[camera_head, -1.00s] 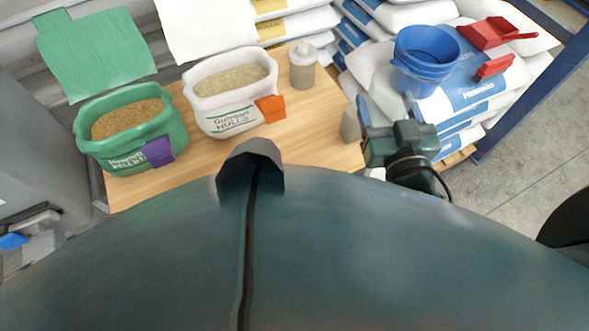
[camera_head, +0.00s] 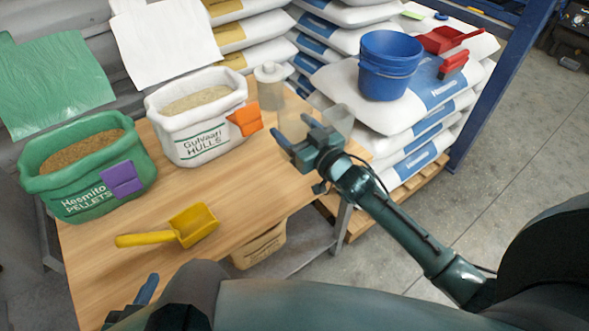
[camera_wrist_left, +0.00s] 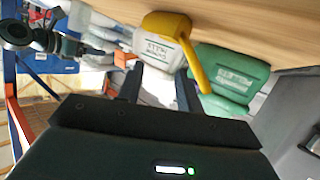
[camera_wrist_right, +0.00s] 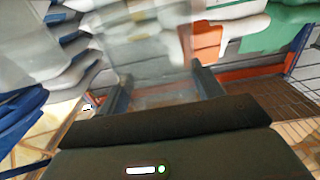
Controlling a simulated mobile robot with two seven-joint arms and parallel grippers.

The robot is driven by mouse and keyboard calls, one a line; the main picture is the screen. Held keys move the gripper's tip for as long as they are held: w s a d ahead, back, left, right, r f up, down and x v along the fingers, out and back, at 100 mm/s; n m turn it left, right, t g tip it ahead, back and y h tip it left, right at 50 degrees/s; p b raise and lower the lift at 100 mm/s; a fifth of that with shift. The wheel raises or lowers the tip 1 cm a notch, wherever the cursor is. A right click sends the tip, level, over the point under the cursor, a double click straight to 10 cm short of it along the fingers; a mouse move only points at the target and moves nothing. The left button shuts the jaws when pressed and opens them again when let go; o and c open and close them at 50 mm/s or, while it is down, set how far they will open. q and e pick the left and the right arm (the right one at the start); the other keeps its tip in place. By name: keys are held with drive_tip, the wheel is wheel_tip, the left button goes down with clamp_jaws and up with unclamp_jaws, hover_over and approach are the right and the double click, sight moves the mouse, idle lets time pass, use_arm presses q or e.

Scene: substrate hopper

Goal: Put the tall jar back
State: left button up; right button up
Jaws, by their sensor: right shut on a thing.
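My right gripper (camera_head: 296,128) reaches in from the right, near the table's right edge. It is shut on a clear, see-through jar (camera_head: 338,118), the tall jar, partly hidden by the fingers in the head view. In the right wrist view the jar (camera_wrist_right: 150,50) stands out between the fingers and looks empty. My left gripper (camera_head: 147,290) shows only in part at the bottom left. In the left wrist view its fingers (camera_wrist_left: 158,88) are apart with nothing between them. Another pale jar with a lid (camera_head: 270,85) stands on the table (camera_head: 262,185) beside the white sack.
A white sack (camera_head: 205,132) with an orange clip, a green sack (camera_head: 75,190) with a purple clip and a yellow scoop (camera_head: 190,228) are on the table. Stacked bags (camera_head: 425,120) with a blue bucket (camera_head: 388,65) and red scoop (camera_head: 448,40) stand right. The table's middle is clear.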

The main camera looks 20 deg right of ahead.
wheel_tip(320, 180, down, 8)
drive_tip(key=shift+a+r+b, duration=0.1)
drive_tip(key=shift+r+b, duration=0.1)
drive_tip(key=shift+b, duration=0.75)
drive_tip(key=shift+f, duration=0.1)
drive_tip(key=o, duration=1.2)
use_arm(q)
drive_tip(key=shift+s+a+r+t, duration=0.1)
drive_tip(key=shift+s+a+t, duration=0.2)
drive_tip(key=shift+a, duration=0.05)
